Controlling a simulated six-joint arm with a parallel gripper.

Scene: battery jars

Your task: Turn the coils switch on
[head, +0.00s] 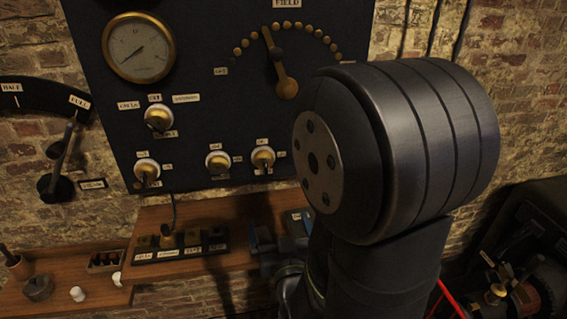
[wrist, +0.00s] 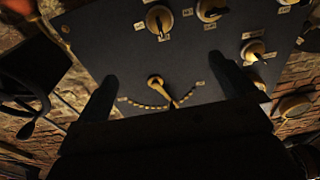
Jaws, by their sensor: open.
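Three small brass switches with dark levers stand in a row low on the dark panel: left (head: 147,172), middle (head: 218,163) and right (head: 263,158). Their labels are too small to read, so I cannot tell which is the coils switch or how it is set. In the wrist view, which looks inverted, the right one (wrist: 158,20) and the middle one (wrist: 210,10) show at the top edge. My gripper (wrist: 168,90) is open and empty, its fingers spread either side of the field dial lever (wrist: 158,84).
The field dial lever (head: 286,86) is above the switches. A wooden shelf (head: 215,213) with labelled blocks (head: 192,240) lies below. A half/full lever (head: 58,185) stands left.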

